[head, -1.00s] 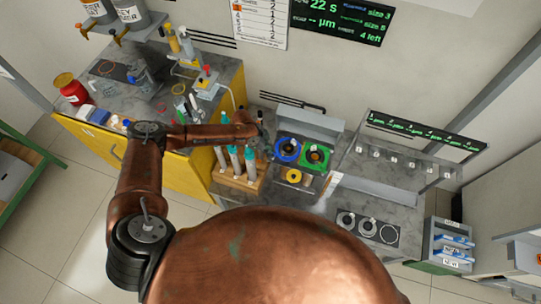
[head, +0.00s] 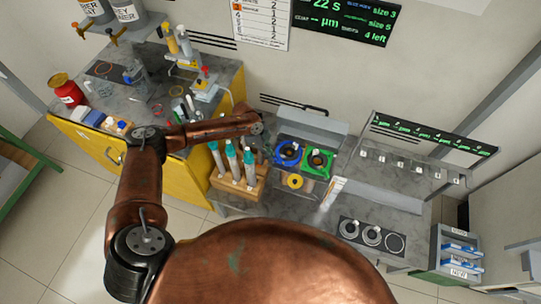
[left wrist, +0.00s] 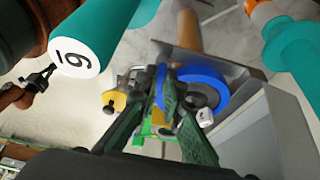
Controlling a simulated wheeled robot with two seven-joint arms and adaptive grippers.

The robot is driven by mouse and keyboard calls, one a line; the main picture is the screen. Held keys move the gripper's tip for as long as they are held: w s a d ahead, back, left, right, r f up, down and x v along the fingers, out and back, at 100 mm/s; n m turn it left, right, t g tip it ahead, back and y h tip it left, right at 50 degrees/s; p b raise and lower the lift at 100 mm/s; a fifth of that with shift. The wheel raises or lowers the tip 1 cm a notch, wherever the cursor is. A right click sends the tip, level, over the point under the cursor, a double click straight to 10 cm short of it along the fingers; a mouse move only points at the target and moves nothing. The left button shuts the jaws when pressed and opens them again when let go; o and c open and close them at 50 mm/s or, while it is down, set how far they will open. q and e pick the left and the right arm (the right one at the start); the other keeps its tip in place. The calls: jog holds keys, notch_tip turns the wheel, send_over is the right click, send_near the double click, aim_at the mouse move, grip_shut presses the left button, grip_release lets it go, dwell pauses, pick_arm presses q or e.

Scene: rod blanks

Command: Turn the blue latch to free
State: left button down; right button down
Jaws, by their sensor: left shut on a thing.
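The blue ring-shaped latch (head: 288,152) sits on the back of the grey bench, left of a green ring (head: 318,160). In the left wrist view the blue ring (left wrist: 222,88) shows just right of my fingers, with a dark round knob at its middle. My left gripper (head: 264,136) is at the left side of the blue ring. In the left wrist view its two dark green fingers (left wrist: 163,84) come together on a small blue part of the latch, and they partly hide it. My right gripper is in neither view.
A wooden block (head: 232,187) with several teal-capped rods (head: 233,160) stands close left of the latch. A yellow ring (head: 295,181) lies in front of it. A plate with round seats (head: 371,235) lies to the right.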

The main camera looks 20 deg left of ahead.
pick_arm(q)
jog(key=c, duration=2.1)
grip_release()
jog(key=v, duration=1.2)
